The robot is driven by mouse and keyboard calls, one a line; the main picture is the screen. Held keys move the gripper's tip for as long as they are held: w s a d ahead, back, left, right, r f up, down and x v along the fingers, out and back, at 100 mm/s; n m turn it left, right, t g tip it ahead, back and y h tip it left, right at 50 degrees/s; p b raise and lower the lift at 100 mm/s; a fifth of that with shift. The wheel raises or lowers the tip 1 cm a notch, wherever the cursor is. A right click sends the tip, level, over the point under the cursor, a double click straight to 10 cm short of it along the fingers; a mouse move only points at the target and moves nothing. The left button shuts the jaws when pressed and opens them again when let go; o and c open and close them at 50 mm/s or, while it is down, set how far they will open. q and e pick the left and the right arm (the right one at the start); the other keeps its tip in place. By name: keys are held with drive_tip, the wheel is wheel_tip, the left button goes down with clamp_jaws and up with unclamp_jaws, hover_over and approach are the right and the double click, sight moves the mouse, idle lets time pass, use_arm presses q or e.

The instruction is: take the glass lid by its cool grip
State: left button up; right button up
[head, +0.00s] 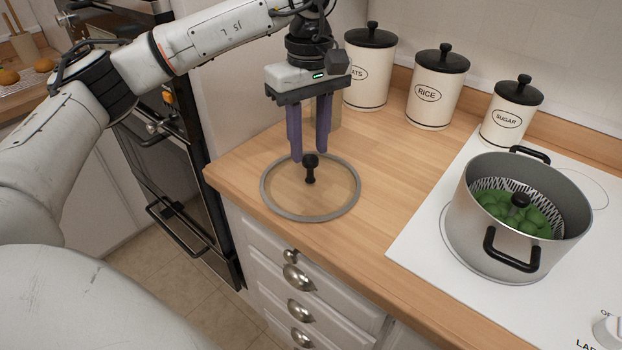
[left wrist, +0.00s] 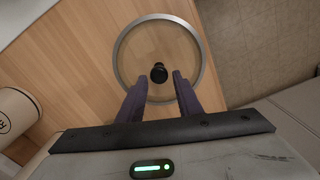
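The glass lid (head: 335,207) lies flat on the wooden counter near its front left corner, a clear disc with a grey metal rim. Its black knob (head: 310,168) stands up at the middle. My left gripper (head: 309,160) points down over the lid, with purple fingers apart and nothing seen between them. In the left wrist view the lid's rim (left wrist: 119,47) circles the knob (left wrist: 159,73), which shows just beyond the open fingertips (left wrist: 160,79). I cannot tell whether a finger touches the knob. My right gripper is not in view.
A steel pot (head: 480,225) with a strainer of green vegetables stands on the white hob (head: 420,245) at the right. Labelled canisters (head: 438,90) line the back wall. A wall oven (head: 170,165) is at the left. The counter between lid and hob is clear.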

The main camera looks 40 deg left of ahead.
sight(311, 157)
use_arm(q)
drive_tip(key=shift+f, duration=2.75)
drive_tip(key=shift+w+d, duration=0.1)
clamp_jaws()
